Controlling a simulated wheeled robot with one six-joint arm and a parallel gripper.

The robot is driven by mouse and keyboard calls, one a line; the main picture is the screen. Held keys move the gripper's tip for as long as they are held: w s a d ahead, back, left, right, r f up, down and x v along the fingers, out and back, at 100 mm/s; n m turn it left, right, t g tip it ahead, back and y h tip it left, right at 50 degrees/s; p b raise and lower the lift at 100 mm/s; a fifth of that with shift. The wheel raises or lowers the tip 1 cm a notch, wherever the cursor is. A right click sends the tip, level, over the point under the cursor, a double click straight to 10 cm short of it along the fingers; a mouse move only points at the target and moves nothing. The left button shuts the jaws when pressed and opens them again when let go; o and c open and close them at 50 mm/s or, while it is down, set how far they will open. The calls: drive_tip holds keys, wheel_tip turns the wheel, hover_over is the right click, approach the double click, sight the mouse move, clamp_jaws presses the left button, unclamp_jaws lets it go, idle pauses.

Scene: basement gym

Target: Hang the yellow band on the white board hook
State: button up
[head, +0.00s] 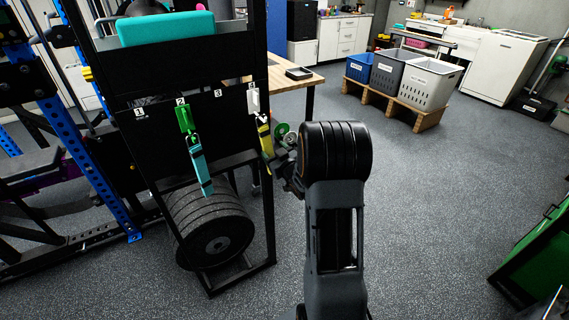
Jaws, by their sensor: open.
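The white hook (253,99) is on the right end of a black board (225,118), by the label 4. The yellow band (265,139) is upright just below the white hook and seems to hang from it; the contact is too small to be sure. My gripper (279,163) is just right of the yellow band, at the rack's right post, and is open. My own wrist hides part of it, and I cannot tell if its fingers touch the band.
A green hook (185,118) at label 2 carries a teal band (200,168). Weight plates (210,225) stand low in the rack. A wooden table (297,84) is behind. Crates (425,83) sit on a pallet farther back. The floor to the right is largely clear.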

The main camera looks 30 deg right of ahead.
drive_tip(key=s+b, duration=0.1)
drive_tip(key=s, duration=1.1)
drive_tip(key=shift+s, duration=0.25)
drive_tip(key=s+d+f+m+g+h+p, duration=0.1)
drive_tip(key=s+d+f+m+g+h, duration=0.3)
drive_tip(key=s+f+g, duration=0.55)
drive_tip(key=s+a+r+n+g+y+p, duration=0.1)
drive_tip(key=s+a+r+g+y+p, duration=0.1)
drive_tip(key=a+r, duration=0.7)
drive_tip(key=s+a+r+n+g+y+p, duration=0.1)
drive_tip(key=s+a+r+g+y+p, duration=0.1)
drive_tip(key=a+r, duration=0.7)
drive_tip(key=a+g+p, duration=0.1)
drive_tip(key=a, duration=0.3)
drive_tip(key=shift+s+r+p, duration=0.2)
drive_tip(key=shift+s+p, duration=0.1)
drive_tip(key=shift+s, duration=0.1)
idle(0.3)
